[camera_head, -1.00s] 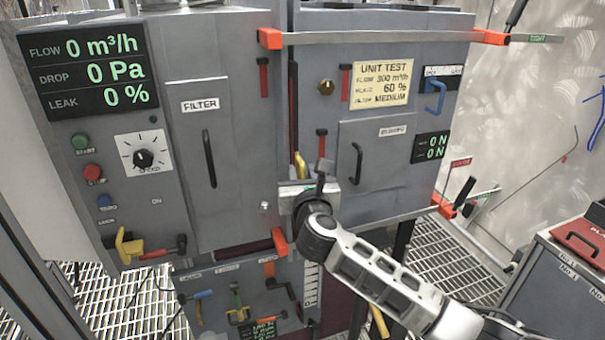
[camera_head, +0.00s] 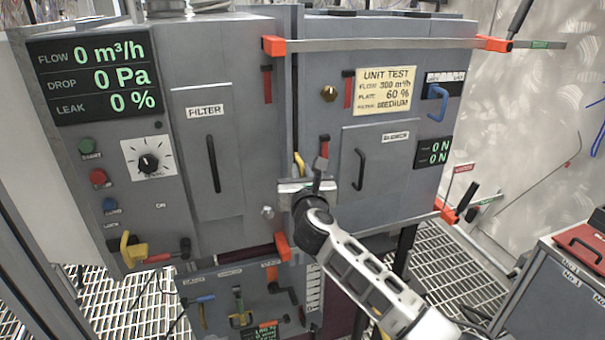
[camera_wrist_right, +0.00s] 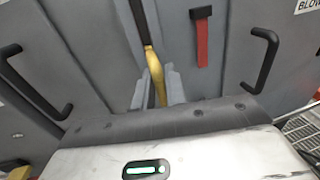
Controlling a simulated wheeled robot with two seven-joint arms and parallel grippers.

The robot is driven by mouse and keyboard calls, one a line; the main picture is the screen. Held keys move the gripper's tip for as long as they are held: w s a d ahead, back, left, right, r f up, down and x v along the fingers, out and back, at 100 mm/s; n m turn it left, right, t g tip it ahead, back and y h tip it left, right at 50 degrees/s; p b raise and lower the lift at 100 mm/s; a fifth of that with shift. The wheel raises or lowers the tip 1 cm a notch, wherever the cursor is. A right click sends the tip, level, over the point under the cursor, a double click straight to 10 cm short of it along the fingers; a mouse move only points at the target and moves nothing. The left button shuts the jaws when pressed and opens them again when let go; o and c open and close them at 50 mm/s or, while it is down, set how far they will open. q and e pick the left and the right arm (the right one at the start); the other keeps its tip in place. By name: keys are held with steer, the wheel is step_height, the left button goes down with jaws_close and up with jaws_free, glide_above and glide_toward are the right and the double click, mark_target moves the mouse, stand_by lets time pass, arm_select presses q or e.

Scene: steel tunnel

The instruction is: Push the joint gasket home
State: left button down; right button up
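The joint is the narrow vertical gap between the two grey cabinets. A dark strip (camera_head: 294,95) that looks like the gasket runs down it. Lower down, a yellow bulging length (camera_head: 299,163) stands out of the gap; it also shows in the right wrist view (camera_wrist_right: 151,50). My right gripper (camera_head: 303,180) is in front of the joint just below the yellow length. In the wrist view its two grey fingers (camera_wrist_right: 156,85) stand apart, one each side of the yellow length's lower end. Contact is unclear. My left gripper is not in view.
The filter door handle (camera_head: 212,164) is left of the joint, and the blower door handle (camera_head: 359,169) is close right of my gripper. A grey cart (camera_head: 565,275) stands at right.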

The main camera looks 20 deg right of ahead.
steer(key=shift+o, duration=0.7)
steer(key=shift+w, duration=0.25)
steer(key=shift+s, duration=0.15)
steer(key=s+a, duration=0.2)
steer(key=s, duration=1.3)
steer(key=shift+s+a, duration=0.25)
steer(key=shift+s, duration=0.05)
